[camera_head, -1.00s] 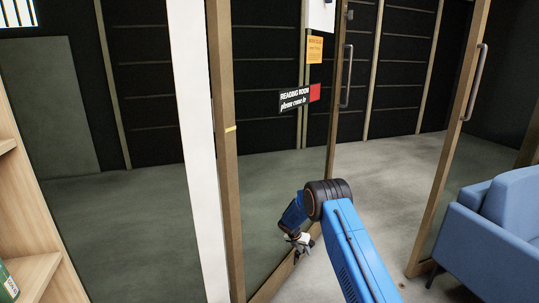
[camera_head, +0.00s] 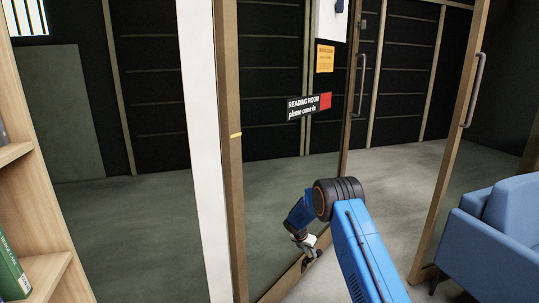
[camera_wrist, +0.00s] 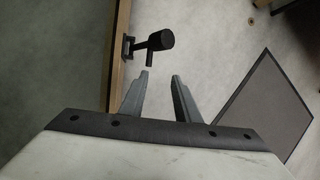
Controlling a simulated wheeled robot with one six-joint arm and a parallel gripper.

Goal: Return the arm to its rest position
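My arm (camera_head: 352,240) is blue with a black ribbed joint. It reaches forward and bends down in front of a wood-framed glass panel. My gripper (camera_head: 312,256) hangs low at its end, near the panel's lower wooden rail. In the wrist view the two grey fingers of my gripper (camera_wrist: 162,78) stand apart with nothing between them. Beyond the fingertips is a dark handle (camera_wrist: 156,42) fixed to a wooden frame edge (camera_wrist: 117,45); I see a gap between it and the fingers.
A blue armchair (camera_head: 500,232) stands at the right, beside a wood-framed door with a metal handle (camera_head: 474,90). A wooden bookshelf (camera_head: 28,190) is at the left. A sign (camera_head: 303,107) hangs on the glass. A grey mat (camera_wrist: 262,108) lies on open floor.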

